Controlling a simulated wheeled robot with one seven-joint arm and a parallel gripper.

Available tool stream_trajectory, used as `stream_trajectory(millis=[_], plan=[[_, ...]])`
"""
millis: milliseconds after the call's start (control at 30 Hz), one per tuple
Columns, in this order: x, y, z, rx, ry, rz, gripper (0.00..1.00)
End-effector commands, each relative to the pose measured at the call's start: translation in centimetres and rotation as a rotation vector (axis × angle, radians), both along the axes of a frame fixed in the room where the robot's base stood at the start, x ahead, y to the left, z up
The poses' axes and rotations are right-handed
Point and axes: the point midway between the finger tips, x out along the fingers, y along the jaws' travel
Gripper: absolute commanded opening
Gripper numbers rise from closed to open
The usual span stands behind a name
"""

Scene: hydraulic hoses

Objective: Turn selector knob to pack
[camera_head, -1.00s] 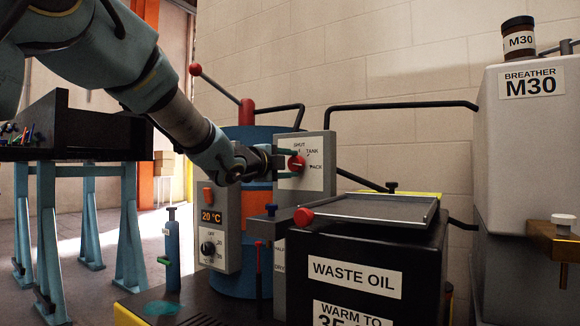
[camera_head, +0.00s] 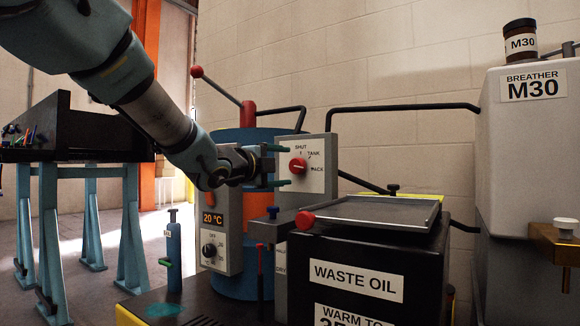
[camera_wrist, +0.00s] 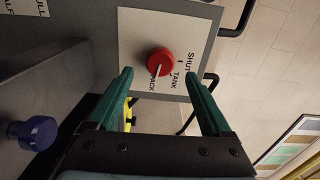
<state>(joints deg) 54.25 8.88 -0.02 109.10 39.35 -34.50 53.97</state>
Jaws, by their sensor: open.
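The red selector knob (camera_head: 298,166) is on a pale panel (camera_head: 316,150) marked SHUT, TANK and PACK. My gripper (camera_head: 281,166) is to the left of the knob, facing the panel. Its green fingers (camera_wrist: 160,75) are open and empty, one on each side of the knob's line, with tips just short of it. They do not touch the knob.
The black WASTE OIL box (camera_head: 356,280) with a tray top (camera_head: 375,213) stands below right of the panel. A temperature box (camera_head: 216,235) and a blue drum (camera_head: 237,285) stand below my arm. A black pipe (camera_head: 400,106) runs behind.

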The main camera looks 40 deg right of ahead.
Motion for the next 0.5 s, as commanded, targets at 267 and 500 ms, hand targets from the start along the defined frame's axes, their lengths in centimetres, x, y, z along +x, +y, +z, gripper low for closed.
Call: stream_trajectory(millis=[267, 500], plan=[[-1.3, 4.9, 0.1, 0.000, 0.000, 0.001, 0.83], [-1.7, 6.4, -0.1, 0.001, 0.000, 0.001, 0.83]])
